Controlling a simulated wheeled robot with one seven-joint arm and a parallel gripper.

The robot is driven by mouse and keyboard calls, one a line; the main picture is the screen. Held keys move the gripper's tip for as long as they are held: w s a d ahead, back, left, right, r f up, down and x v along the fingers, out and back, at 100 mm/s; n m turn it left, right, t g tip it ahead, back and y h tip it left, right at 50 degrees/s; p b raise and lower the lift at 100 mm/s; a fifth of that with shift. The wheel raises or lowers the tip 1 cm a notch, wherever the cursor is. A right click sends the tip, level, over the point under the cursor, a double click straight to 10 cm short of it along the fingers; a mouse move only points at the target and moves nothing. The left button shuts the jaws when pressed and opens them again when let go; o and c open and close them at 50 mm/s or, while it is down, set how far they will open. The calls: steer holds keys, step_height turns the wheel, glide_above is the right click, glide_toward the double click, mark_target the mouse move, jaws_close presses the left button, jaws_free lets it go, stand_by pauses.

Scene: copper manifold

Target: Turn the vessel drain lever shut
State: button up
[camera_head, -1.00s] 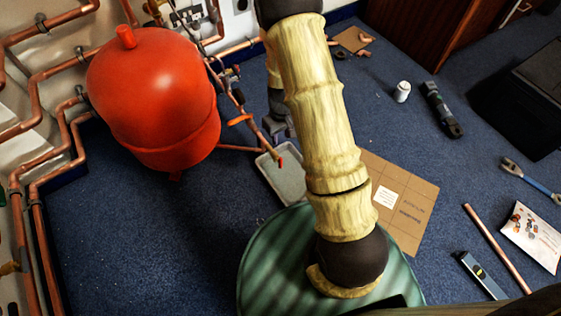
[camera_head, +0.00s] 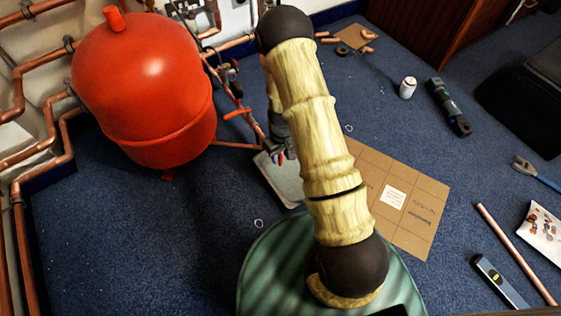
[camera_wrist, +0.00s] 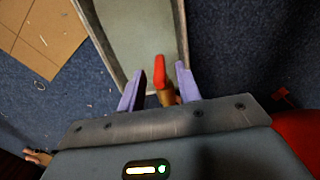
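The vessel drain lever (camera_wrist: 159,72) is a small red handle on a copper-coloured pipe end (camera_wrist: 168,97), seen in the wrist view. My gripper (camera_wrist: 160,68) is open, with one purple finger on each side of the lever. Gaps show on both sides, so neither finger appears to touch it. In the head view my gripper (camera_head: 277,155) is low beside the pipework, over the edge of the grey tray, and largely hides the lever. The red vessel (camera_head: 145,90) stands to the left.
The grey tray (camera_head: 287,188) lies on the floor beneath the lever. An orange handle (camera_head: 237,114) sits on pipework between vessel and gripper. Cardboard (camera_head: 425,192) lies to the right. Copper pipes (camera_head: 20,90) run along the left wall. Blue carpet is clear in front of the vessel.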

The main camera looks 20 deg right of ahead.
step_height(320, 180, down, 2)
steer(key=shift+f+b, duration=0.25)
steer(key=shift+b, duration=0.2)
jaws_close()
